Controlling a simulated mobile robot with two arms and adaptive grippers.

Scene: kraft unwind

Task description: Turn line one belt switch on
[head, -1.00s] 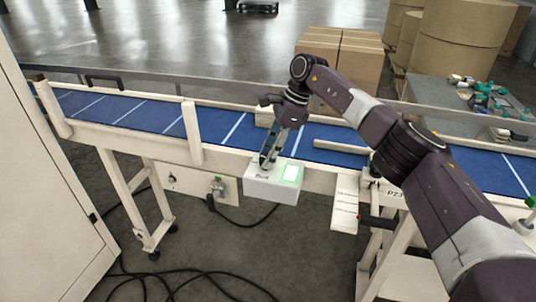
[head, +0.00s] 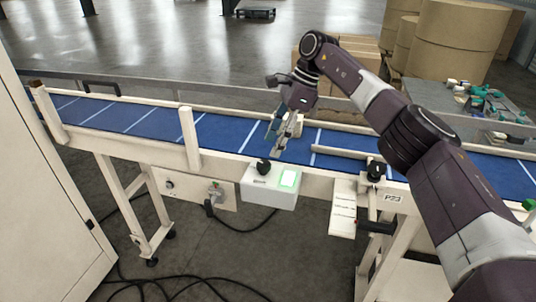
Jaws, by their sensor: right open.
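A white switch box (head: 268,198) is mounted on the near side of the conveyor. The knob's exact angle is too small to tell. The conveyor belt (head: 222,132) is blue with white cross lines. My right gripper (head: 280,149) is open and empty, a little above and to the right of the knob, apart from it. My left gripper is not in view.
A smaller panel (head: 195,188) with switches sits left of the box. A white label plate (head: 343,207) hangs to the right. Cardboard boxes (head: 308,75) and large kraft rolls (head: 450,40) stand behind. A pale cabinet (head: 45,190) fills the left side. Black cables lie on the floor.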

